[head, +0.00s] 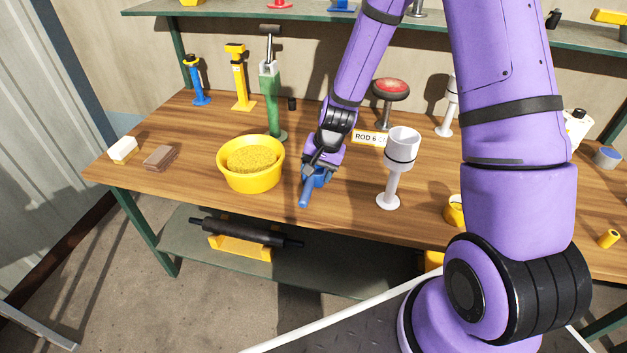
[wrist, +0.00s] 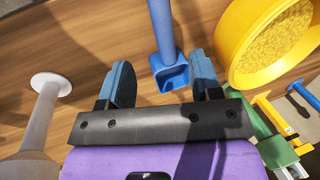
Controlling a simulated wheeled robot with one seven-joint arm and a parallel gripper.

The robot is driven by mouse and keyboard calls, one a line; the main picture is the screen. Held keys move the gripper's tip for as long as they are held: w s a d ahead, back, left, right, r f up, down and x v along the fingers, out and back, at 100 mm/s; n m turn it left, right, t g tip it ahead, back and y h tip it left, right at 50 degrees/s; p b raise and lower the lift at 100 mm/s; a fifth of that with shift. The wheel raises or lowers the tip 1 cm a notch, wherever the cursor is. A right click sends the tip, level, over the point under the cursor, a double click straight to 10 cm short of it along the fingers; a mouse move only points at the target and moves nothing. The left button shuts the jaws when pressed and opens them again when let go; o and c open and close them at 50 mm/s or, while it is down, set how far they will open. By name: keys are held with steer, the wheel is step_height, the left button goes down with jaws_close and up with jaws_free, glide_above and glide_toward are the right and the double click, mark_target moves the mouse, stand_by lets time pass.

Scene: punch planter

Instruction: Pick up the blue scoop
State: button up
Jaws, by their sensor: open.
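The blue scoop (head: 306,192) lies on the wooden workbench between the yellow bowl and the white stand, its handle toward the bench's front edge. In the wrist view the scoop (wrist: 170,73) shows its square hollow end toward me and its handle running away. My gripper (head: 318,170) is pointed down over the scoop's hollow end. In the wrist view my gripper (wrist: 160,76) is open, with the scoop's hollow end in the gap between its blue-padded fingers, closer to the right finger. I cannot tell whether that finger touches it.
A yellow bowl (head: 235,178) of yellow grains stands close left of the scoop. A white stand with a cup (head: 399,160) is close on the right. A green press (head: 271,100) and a red-topped stand (head: 389,92) are behind. The bench front by the handle is clear.

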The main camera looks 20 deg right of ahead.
mark_target(308, 187)
steer(key=x, duration=0.5)
steer(key=f, duration=0.1)
steer(key=w+f, duration=0.2)
steer(key=f, duration=0.1)
steer(key=shift+a, duration=0.2)
steer(key=shift+f, duration=0.4)
jaws_close()
